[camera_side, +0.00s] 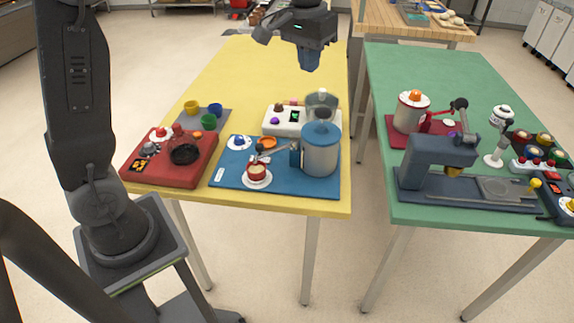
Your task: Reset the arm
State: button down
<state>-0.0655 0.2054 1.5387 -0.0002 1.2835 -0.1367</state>
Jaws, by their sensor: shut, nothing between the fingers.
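My gripper (309,66) hangs at the top middle of the side view, above the far part of the yellow table (231,78). Its fingers point down and are shut, with nothing held. It is clear of the objects on the table. The rest of my arm stands at the left of the view, beside the yellow table.
A green table (410,72) with more appliances is at right.

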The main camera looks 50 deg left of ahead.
jog(key=s+d+f+m+t, duration=0.1)
jog(key=s+f+t, duration=0.1)
jog(key=s, duration=0.9)
jog(key=s+d+f+m+t, duration=0.1)
jog(key=s+d+t, duration=0.1)
jog(key=s, duration=1)
jog(key=shift+f, duration=0.35)
jog(key=c, duration=1.8)
grip_release()
jog(key=shift+c, duration=0.2)
